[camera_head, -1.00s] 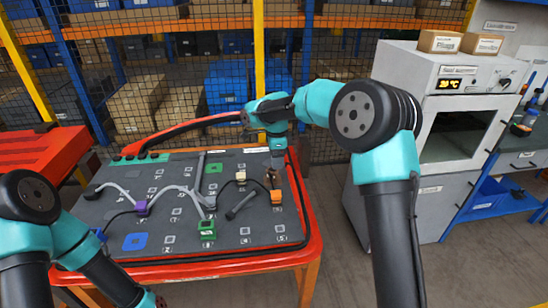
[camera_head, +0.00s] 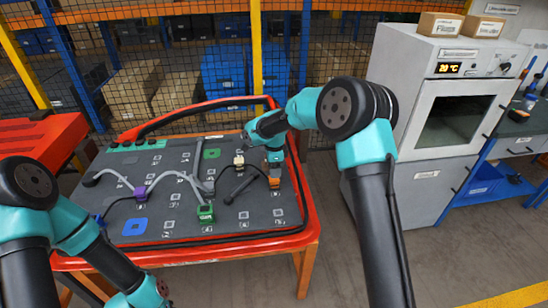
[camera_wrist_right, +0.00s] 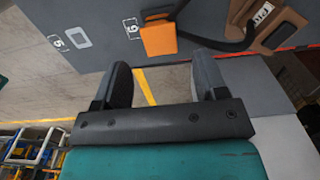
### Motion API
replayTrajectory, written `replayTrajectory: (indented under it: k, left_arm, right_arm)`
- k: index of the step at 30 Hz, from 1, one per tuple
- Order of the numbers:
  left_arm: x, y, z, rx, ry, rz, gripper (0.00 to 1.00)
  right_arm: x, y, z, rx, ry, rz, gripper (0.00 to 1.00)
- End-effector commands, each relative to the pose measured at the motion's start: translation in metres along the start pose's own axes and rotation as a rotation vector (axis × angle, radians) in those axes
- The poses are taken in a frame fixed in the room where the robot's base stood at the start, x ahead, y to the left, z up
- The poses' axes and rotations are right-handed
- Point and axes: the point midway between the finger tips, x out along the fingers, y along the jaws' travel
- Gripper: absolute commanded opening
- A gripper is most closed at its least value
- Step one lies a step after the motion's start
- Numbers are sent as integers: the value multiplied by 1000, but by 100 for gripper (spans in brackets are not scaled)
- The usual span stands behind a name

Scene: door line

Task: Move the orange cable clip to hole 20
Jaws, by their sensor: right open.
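The orange cable clip (camera_head: 274,183) sits near the right edge of the grey numbered board (camera_head: 180,225); a dark cable runs at it. In the right wrist view the clip (camera_wrist_right: 158,40) lies just beyond and between my fingertips, apart from them. My right gripper (camera_head: 274,164) is open and empty, above the clip; both its fingers show in the wrist view (camera_wrist_right: 162,80). The marking of hole 20 cannot be read. My left arm shows at the lower left, but its fingers are out of view.
A green clip (camera_head: 206,212), a purple clip (camera_head: 140,192) and a cream clip (camera_head: 239,161) hold cables on the board. A brown piece (camera_wrist_right: 278,25) stands close to the orange clip. A red rim (camera_head: 308,215) borders the board. A white oven (camera_head: 455,110) stands to the right.

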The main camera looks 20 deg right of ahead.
Motion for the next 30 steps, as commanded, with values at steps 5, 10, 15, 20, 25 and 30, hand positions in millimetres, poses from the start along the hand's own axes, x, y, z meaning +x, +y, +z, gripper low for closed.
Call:
replayTrajectory:
  k: [5, 10, 15, 20, 25, 30]
  left_arm:
    - [0, 0, 0, 0, 0, 0, 43]
    - [0, 0, 0, 0, 0, 0, 43]
    - [0, 0, 0, 0, 0, 0, 43]
    - [0, 0, 0, 0, 0, 0, 43]
    - [0, 0, 0, 0, 0, 0, 43]
    - [0, 0, 0, 0, 0, 0, 43]
  right_arm:
    - [30, 1, 0, 0, 1, 3, 66]
    - [51, 0, 0, 0, 0, 2, 66]
    - [61, 0, 0, 1, 0, 0, 66]
    - [63, 0, 0, 1, -1, 0, 66]
    - [63, 0, 0, 1, 0, 0, 63]
    - [63, 0, 0, 1, 0, 0, 47]
